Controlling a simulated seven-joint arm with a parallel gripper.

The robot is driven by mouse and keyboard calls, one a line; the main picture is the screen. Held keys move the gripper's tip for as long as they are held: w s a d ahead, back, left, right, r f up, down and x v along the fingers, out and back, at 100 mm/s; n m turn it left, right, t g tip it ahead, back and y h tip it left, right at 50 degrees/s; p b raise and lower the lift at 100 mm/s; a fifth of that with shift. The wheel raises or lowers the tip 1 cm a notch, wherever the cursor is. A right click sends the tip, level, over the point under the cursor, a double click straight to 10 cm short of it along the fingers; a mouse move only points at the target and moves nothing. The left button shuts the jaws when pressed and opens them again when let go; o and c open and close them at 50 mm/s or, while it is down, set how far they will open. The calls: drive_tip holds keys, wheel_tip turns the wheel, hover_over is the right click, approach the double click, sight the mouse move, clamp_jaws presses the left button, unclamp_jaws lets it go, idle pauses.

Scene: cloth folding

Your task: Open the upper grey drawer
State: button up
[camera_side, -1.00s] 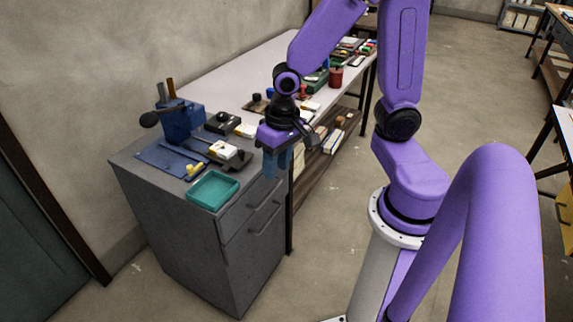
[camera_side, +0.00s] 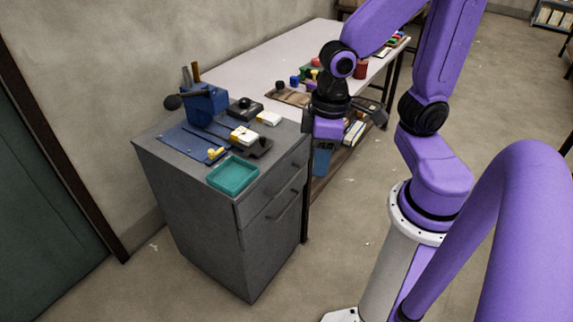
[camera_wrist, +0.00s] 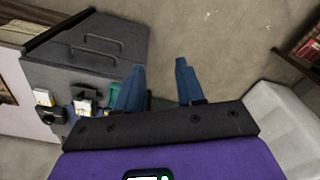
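The grey cabinet (camera_side: 205,225) stands left of my arm, with the upper grey drawer (camera_side: 258,208) just under its top. The drawer looks shut, flush with the cabinet front. In the wrist view its bar handle (camera_wrist: 93,52) shows at upper left, with a second, lower handle (camera_wrist: 103,40) beyond it. My gripper (camera_side: 322,170) hangs in front of the cabinet, right of the drawer front and apart from it. In the wrist view the two blue fingers of my gripper (camera_wrist: 160,84) are spread with nothing between them.
On the cabinet top are a teal tray (camera_side: 234,174), a blue vise-like tool (camera_side: 205,105) and small black and white blocks (camera_side: 244,136). A long table (camera_side: 265,60) with small items stands behind. The floor (camera_side: 345,215) before the drawers is clear.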

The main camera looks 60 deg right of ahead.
drive_tip(key=s+n, duration=0.1)
drive_tip(key=n, duration=0.1)
drive_tip(key=s+r+n, duration=0.1)
drive_tip(key=s+n, duration=0.1)
drive_tip(key=s+r+n, duration=0.1)
drive_tip(key=s+n, duration=0.1)
drive_tip(key=shift+s+r, duration=0.1)
drive_tip(key=shift+r, duration=0.05)
drive_tip(key=shift+c, duration=0.7)
drive_tip(key=shift+s+n, duration=0.15)
drive_tip(key=shift+n, duration=0.15)
drive_tip(key=c, duration=0.5)
drive_tip(key=shift+w+a, duration=0.1)
drive_tip(key=shift+w, duration=0.15)
clamp_jaws()
drive_tip(key=w+a+f+m, duration=0.1)
drive_tip(key=w+f+m, duration=0.2)
drive_tip(key=w+f, duration=0.3)
drive_tip(key=m+t, duration=0.3)
drive_tip(key=m, duration=0.6)
approach(281, 179)
drive_tip(key=s+a+r, duration=0.3)
drive_tip(key=a+r, duration=0.1)
drive_tip(key=shift+h, duration=0.3)
drive_tip(key=shift+w+x, duration=0.15)
drive_tip(key=shift+x, duration=2.3)
drive_tip(key=shift+w+x, duration=0.1)
drive_tip(key=shift+x, duration=2.4)
